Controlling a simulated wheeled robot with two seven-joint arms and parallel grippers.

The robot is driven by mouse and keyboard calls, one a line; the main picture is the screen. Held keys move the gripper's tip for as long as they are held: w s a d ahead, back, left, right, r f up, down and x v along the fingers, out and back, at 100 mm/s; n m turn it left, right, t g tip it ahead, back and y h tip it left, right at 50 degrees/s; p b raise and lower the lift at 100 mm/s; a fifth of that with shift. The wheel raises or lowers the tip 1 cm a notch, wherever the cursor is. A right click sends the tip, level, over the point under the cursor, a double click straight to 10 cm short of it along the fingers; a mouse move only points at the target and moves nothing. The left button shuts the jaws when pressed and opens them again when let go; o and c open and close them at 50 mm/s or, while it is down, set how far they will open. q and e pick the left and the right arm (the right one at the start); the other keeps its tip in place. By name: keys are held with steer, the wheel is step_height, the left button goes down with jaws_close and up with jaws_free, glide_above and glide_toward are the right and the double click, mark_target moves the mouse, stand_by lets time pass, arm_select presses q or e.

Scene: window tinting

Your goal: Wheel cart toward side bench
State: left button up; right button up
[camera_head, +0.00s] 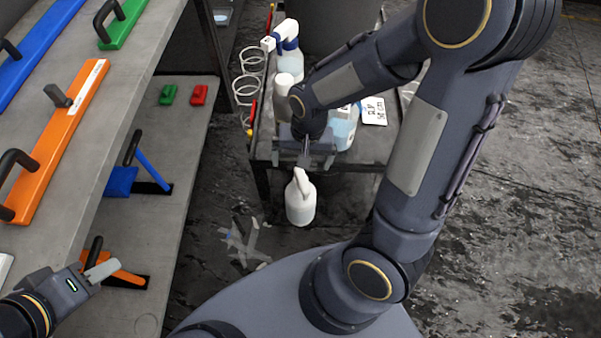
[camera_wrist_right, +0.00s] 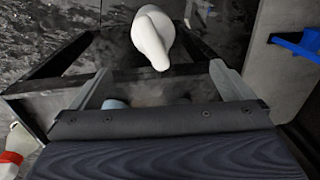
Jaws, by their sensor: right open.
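The cart (camera_head: 350,158) is a dark-framed trolley with a grey top, standing at the upper middle of the head view. Its dark frame (camera_wrist_right: 45,80) also shows in the right wrist view. My right gripper (camera_head: 304,158) is at the cart's near edge. In the right wrist view its fingers (camera_wrist_right: 160,78) are spread apart, with the dark frame crossing near their tips; I cannot tell whether they touch it. The side bench (camera_head: 75,120) is the long grey bench on the left. My left gripper (camera_head: 97,272) is low by the bench's lower shelf; its jaw opening is unclear.
Spray bottles (camera_head: 289,65) and a labelled card (camera_head: 374,111) are on the cart. A white bottle (camera_head: 300,203) shows below its near edge; its support is unclear. Handled tools (camera_head: 62,140) lie on the bench. Dark floor (camera_head: 500,210) is open at the right.

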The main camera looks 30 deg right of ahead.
mark_target(300, 181)
steer(key=shift+h, duration=0.4)
steer(key=f, duration=0.4)
steer(key=shift+w+f+b, duration=0.2)
steer(key=shift+w+b, duration=0.1)
steer(key=shift+w, duration=0.1)
step_height(300, 181, down, 8)
steer(key=shift+r+b, duration=0.15)
steer(key=shift+b, duration=0.9)
steer(key=shift+c, duration=0.3)
steer(key=c, duration=1.8)
steer(key=shift+c, duration=0.2)
